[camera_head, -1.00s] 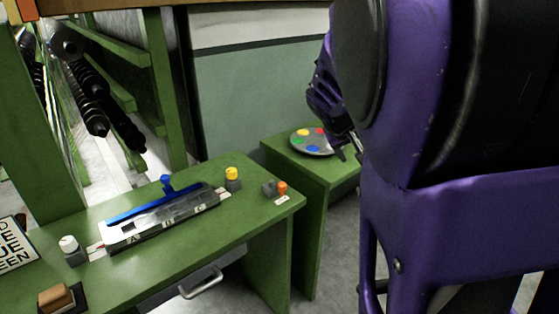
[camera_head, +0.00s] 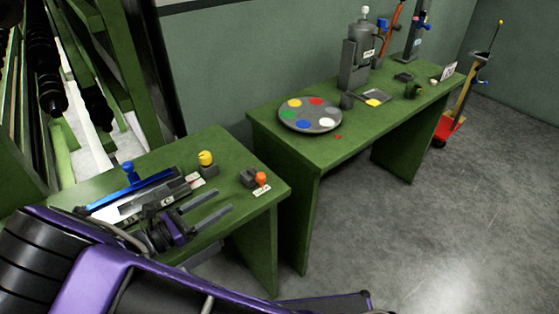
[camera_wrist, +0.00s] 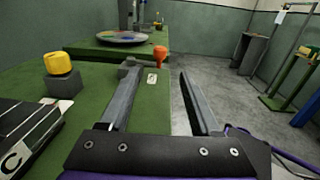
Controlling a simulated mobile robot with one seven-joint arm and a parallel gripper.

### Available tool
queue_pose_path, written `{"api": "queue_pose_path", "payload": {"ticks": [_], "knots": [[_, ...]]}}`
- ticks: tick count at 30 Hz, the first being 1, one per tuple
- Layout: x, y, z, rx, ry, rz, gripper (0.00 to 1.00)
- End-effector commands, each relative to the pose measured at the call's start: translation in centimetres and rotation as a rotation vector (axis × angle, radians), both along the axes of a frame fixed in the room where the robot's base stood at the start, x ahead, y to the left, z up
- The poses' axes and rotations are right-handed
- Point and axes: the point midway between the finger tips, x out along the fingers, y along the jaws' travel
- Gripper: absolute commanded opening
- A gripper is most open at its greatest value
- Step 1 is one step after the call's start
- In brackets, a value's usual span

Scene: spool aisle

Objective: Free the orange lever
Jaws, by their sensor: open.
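The orange lever (camera_head: 261,179) has a rounded orange knob and stands near the right corner of the near green bench, beside a small dark grey block (camera_head: 249,176). In the wrist view the lever (camera_wrist: 160,52) shows beyond the fingertips, roughly between them, with the grey block (camera_wrist: 130,67) to its left. A small white label (camera_wrist: 152,78) lies in front of it. My gripper (camera_head: 224,201) is open and empty, its two fingers pointing toward the lever with a gap left. I cannot tell how the block and lever touch.
A yellow knob (camera_head: 206,158) on a grey block stands left of the lever. A blue-handled device (camera_head: 130,185) lies farther left. A second bench (camera_head: 330,150) holds a disc of coloured spots (camera_head: 310,126) and other fixtures. Open floor (camera_head: 440,220) lies to the right.

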Motion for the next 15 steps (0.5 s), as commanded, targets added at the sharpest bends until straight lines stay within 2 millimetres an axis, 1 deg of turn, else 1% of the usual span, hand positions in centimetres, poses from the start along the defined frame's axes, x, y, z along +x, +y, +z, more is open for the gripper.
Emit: {"api": "queue_pose_path", "payload": {"ticks": [2, 5, 8, 15], "knots": [[0.1, -0.2, -0.1, -0.011, 0.005, 0.003, 0.64], [0.8, -1.1, -0.1, -0.011, 0.004, 0.002, 0.64], [1.9, -2.6, -0.1, -0.009, 0.003, -0.001, 0.64], [5.0, -6.9, 0.0, -0.008, 0.003, -0.002, 0.64]]}}
